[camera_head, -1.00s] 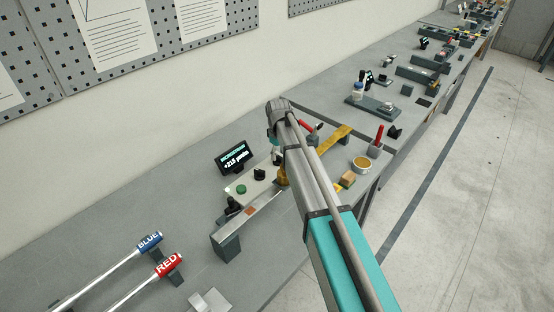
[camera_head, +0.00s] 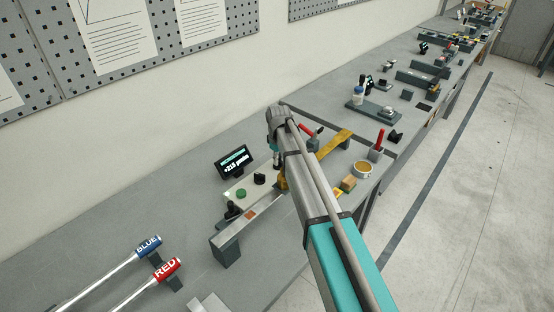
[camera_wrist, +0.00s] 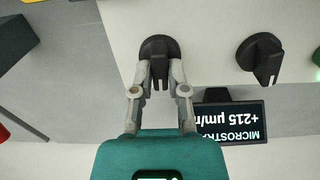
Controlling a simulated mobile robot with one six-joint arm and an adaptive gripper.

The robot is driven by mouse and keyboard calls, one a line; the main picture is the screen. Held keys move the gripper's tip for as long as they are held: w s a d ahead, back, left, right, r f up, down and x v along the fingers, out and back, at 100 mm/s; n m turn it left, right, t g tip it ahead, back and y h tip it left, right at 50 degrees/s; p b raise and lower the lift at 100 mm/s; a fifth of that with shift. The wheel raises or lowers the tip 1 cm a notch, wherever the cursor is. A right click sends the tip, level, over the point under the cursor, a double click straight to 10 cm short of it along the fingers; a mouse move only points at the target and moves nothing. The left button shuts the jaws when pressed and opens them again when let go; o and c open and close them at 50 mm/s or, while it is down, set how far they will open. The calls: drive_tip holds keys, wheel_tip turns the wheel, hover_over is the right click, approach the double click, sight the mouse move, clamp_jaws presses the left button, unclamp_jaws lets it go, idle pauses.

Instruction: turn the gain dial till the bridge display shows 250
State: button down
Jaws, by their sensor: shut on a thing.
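The bridge display (camera_head: 235,161) is a dark screen on the bench reading about +215 µm/m; it also shows upside down in the wrist view (camera_wrist: 231,122). A white panel (camera_wrist: 215,55) carries two black dials and a green button (camera_head: 241,191). My gripper (camera_wrist: 160,82) is shut on one black dial (camera_wrist: 158,48), with a finger on each side of its ridge. The other black dial (camera_wrist: 260,57) stands free to the right in the wrist view and also shows in the head view (camera_head: 259,179). In the head view my arm hides the gripped dial.
A metal beam (camera_head: 247,221) lies in front of the panel. A yellow bar (camera_head: 335,144), a round yellow dish (camera_head: 362,169) and a red-handled tool (camera_head: 378,143) are close to my arm. Blue (camera_head: 148,245) and red (camera_head: 166,269) handled rods lie at the left front.

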drive_tip(key=shift+a, duration=0.25)
drive_tip(key=shift+d, duration=0.2)
drive_tip(key=shift+m, duration=0.3)
drive_tip(key=shift+d+m, duration=0.1)
drive_tip(key=shift+m, duration=3.1)
drive_tip(key=c, duration=0.6)
unclamp_jaws()
drive_tip(key=shift+c, duration=0.2)
